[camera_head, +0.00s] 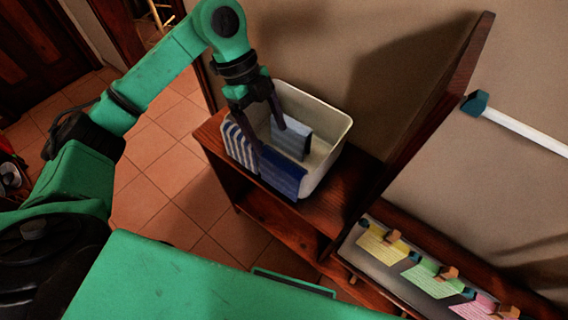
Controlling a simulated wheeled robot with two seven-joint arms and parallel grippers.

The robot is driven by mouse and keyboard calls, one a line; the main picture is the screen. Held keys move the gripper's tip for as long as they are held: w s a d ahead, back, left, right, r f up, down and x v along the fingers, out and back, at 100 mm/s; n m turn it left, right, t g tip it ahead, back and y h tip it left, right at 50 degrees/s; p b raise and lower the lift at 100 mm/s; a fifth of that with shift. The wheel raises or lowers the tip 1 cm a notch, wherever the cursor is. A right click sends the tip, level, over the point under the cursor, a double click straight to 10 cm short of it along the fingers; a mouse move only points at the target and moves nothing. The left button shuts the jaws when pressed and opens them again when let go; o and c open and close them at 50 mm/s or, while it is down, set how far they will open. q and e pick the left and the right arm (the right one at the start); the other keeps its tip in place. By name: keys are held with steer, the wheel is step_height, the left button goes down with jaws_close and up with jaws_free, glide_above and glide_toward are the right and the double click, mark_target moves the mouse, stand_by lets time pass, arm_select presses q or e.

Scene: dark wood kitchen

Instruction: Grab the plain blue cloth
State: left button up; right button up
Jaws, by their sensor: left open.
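A white bin (330,150) stands on a dark wood shelf unit, with cloths hung over its edges or standing inside. A plain dark blue cloth (284,176) is at its near side. A blue-and-white striped cloth (239,146) hangs at the left side. A grey-blue cloth (292,140) is inside, farther back. My left gripper (269,146) is open, pointing down over the bin. One finger is by the grey-blue cloth, the other near the upper left of the dark blue cloth. Contact cannot be told. My right gripper is not in view.
The wood shelf unit (335,207) stands against the wall. A tall wood panel (438,95) rises to its right. A board with coloured notes and clips (425,275) lies lower right. A white bar (520,128) is at the right. Tiled floor (160,190) is open at left.

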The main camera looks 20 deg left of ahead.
mark_target(283, 159)
arm_select(q)
steer(key=p+x, duration=0.1)
steer(key=x, duration=0.2)
steer(key=p+x, duration=0.1)
steer(key=x, duration=0.3)
steer(key=p+x, duration=0.1)
steer(key=x, duration=0.3)
steer(key=shift+s+d+r+p, duration=0.15)
steer(key=shift+d+p, duration=0.15)
steer(key=shift+d, duration=0.15)
steer(key=shift+f, duration=0.3)
steer(key=shift+f, duration=0.25)
jaws_close()
